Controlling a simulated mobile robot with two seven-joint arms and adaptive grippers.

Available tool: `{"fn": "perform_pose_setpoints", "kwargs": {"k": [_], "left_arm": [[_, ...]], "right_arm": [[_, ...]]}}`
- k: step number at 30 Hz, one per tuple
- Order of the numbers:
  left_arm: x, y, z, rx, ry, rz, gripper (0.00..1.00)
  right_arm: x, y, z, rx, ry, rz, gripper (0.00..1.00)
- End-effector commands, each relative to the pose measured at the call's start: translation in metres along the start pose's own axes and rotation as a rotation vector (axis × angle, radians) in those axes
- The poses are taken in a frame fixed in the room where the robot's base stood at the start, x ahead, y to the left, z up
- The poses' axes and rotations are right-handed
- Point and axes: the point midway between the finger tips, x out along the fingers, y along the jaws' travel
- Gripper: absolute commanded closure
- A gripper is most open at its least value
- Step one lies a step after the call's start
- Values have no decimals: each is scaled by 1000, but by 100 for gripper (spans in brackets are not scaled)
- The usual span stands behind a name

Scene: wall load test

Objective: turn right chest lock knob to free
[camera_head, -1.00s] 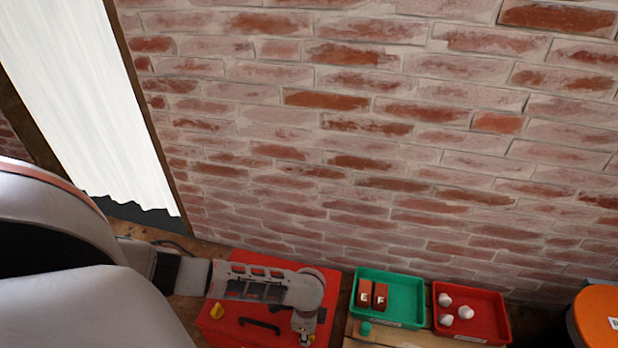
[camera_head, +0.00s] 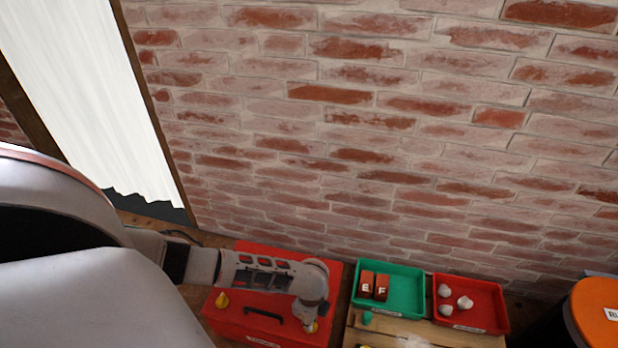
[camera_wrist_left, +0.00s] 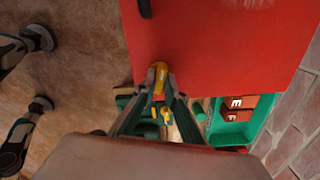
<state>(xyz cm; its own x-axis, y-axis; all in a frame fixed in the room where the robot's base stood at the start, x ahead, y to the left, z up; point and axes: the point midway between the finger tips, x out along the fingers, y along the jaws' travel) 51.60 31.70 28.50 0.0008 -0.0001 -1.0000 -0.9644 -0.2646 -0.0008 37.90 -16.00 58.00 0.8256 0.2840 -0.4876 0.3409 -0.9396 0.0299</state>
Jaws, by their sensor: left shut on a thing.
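The red chest (camera_head: 255,327) stands at the bottom of the head view, with a black handle on its front. Its left yellow lock knob (camera_head: 222,299) is in plain view. The right yellow lock knob (camera_wrist_left: 160,76) is at the chest's edge in the left wrist view. My left gripper (camera_wrist_left: 161,82) is shut on this right knob, one finger on each side. In the head view my left gripper (camera_head: 311,323) reaches the chest's right front, and its wrist hides most of that knob. My right gripper is in neither view.
Right of the chest, a green tray (camera_head: 408,293) holds brown blocks lettered E and F. A red tray (camera_head: 487,293) holds several white pieces. Both stand on a wooden surface before the brick wall (camera_head: 380,140). An orange-topped container (camera_head: 597,312) is at far right.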

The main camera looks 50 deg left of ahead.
Motion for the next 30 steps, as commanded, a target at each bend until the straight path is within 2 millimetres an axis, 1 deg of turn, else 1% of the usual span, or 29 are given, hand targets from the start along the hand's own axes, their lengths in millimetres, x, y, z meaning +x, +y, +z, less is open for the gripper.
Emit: {"fn": "perform_pose_setpoints", "kwargs": {"k": [1, 9, 30], "left_arm": [[-2, -2, 0, 44, -1, -4, 100], [-1, -1, 1, 301, -2, -2, 100], [2, 0, 1, 958, -1, 2, 100]], "right_arm": [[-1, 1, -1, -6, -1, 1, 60], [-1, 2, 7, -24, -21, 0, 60], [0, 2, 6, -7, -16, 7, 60]]}}
